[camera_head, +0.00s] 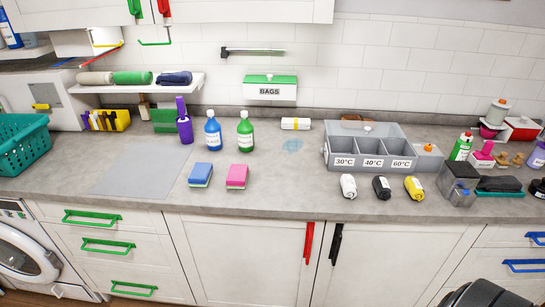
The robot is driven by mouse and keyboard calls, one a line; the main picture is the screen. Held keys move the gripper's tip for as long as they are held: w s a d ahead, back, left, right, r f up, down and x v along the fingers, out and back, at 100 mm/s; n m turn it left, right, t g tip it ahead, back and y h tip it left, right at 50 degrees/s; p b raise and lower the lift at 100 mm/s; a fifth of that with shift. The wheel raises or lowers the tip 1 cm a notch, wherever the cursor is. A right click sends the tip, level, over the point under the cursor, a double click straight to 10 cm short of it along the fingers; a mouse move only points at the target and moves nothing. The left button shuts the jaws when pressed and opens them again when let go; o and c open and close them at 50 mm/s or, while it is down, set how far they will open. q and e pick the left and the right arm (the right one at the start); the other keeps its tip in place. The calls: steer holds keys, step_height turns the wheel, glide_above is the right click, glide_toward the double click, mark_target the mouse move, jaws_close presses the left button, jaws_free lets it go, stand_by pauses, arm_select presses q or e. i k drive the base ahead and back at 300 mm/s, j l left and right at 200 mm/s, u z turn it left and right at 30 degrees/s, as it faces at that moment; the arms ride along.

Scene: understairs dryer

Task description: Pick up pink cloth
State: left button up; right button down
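Nothing covers the pink cloth from above. Neither of my grippers shows in the head view.
Behind the cloth stand a blue bottle (213,135), a green bottle (245,136) and a purple bottle (184,125). A grey divided box (341,165) stands to the right, with rolled cloths in front. Counter around the cloth's front and right is clear.

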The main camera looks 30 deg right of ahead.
mark_target(237, 178)
steer(key=i+j+z, duration=0.15)
steer(key=i+z, duration=0.2)
steer(key=i+j+z, duration=0.35)
steer(key=l, duration=0.1)
